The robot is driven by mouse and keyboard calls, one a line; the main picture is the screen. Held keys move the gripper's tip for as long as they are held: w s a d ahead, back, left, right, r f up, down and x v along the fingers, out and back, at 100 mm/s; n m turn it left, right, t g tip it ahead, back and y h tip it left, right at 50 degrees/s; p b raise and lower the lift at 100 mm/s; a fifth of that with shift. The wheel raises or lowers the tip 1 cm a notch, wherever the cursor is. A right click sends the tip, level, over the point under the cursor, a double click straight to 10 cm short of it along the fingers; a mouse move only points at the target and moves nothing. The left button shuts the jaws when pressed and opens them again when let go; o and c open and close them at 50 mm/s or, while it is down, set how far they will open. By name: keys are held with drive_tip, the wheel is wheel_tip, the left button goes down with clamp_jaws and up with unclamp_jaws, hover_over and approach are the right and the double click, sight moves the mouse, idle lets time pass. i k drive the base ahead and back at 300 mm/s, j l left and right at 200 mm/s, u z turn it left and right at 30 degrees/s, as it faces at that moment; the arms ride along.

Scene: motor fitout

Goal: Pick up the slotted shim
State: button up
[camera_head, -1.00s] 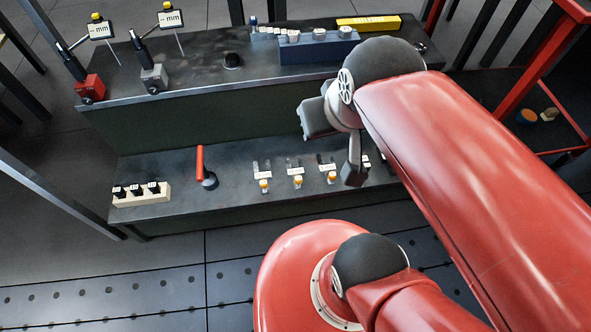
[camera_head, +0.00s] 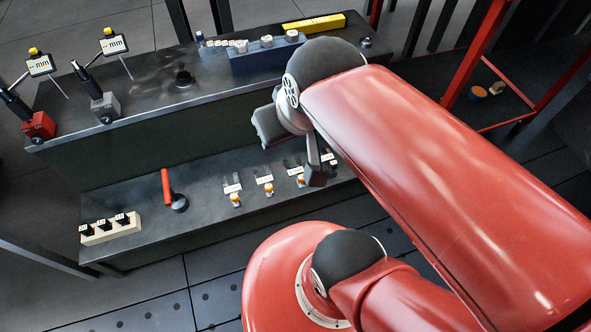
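Several small slotted metal pieces with white labels and orange-yellow ends lie in a row on the lower bench step; they look like the shims. I see the left one (camera_head: 233,189), a middle one (camera_head: 265,183) and a third (camera_head: 297,175). A further label (camera_head: 329,159) shows at the right, partly hidden by my arm. I cannot read the labels. My gripper (camera_head: 315,172) hangs down as a dark shape between the third piece and the right one. Its fingertips are not clear, and I cannot tell its height above the bench or whether it holds anything.
A red-handled lever (camera_head: 168,188) and a pale block with black knobs (camera_head: 110,229) are left on the lower step. Two gauge stands (camera_head: 38,125) (camera_head: 104,107), a blue block (camera_head: 265,58) and a yellow case (camera_head: 314,23) stand on the upper step. A red frame (camera_head: 468,60) rises at right.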

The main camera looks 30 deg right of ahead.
sight(265, 181)
drive_tip(key=z, duration=1)
drive_tip(key=k+j+z, duration=0.25)
drive_tip(key=j+z, duration=0.2)
drive_tip(key=k+j+z, duration=0.25)
drive_tip(key=z, duration=0.2)
drive_tip(key=k+l, duration=0.05)
drive_tip(key=k, duration=0.05)
